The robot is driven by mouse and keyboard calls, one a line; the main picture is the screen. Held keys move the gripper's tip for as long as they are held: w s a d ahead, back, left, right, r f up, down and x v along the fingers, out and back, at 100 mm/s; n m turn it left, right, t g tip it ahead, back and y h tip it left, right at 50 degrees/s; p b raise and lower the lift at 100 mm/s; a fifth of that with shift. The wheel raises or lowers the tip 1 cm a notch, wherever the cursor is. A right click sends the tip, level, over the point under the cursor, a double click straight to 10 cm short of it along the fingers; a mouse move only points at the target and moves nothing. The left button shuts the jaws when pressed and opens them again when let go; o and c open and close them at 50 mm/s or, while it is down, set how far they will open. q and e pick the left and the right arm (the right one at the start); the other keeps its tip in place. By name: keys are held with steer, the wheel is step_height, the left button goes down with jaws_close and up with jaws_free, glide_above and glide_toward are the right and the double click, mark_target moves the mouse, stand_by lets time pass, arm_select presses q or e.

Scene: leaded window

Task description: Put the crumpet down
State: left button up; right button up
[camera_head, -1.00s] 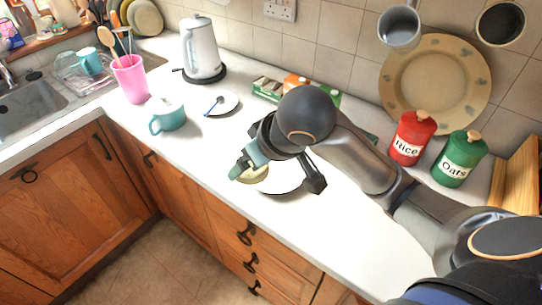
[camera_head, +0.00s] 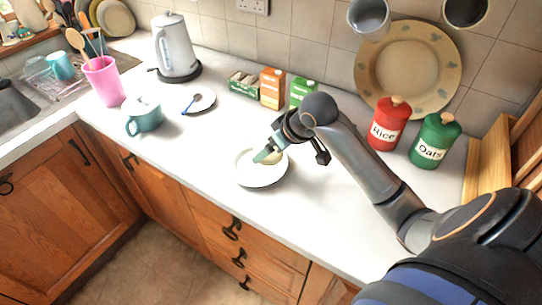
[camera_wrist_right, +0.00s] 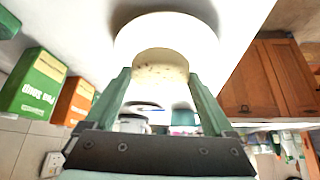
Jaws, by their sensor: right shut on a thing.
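The crumpet (camera_wrist_right: 160,64) is a pale round disc with small holes, held between the two fingertips in the right wrist view. My right gripper (camera_head: 268,152) is shut on it, over the white plate (camera_head: 262,181) on the worktop. In the head view the crumpet (camera_head: 273,158) is partly hidden by the fingers. The plate also shows behind the crumpet in the wrist view (camera_wrist_right: 165,25). I cannot tell whether the crumpet touches the plate. My left gripper is out of view.
A teal mug (camera_head: 146,115) and a small saucer with a blue-handled spoon (camera_head: 198,101) stand to the left. Cartons (camera_head: 271,88) are behind, a kettle (camera_head: 176,48) at the back left. Rice (camera_head: 388,124) and Oats (camera_head: 435,141) canisters stand right. The worktop front-right is clear.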

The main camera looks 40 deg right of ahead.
mark_target(275, 155)
steer(key=shift+f, duration=1.45)
steer(key=shift+f, duration=0.3)
steer(key=shift+f, duration=0.25)
steer(key=o, duration=1.1)
steer(key=shift+c, duration=0.2)
steer(key=shift+r, duration=0.3)
steer(key=v, duration=1.2)
steer(key=shift+r, duration=0.25)
steer(key=shift+s+a, duration=0.1)
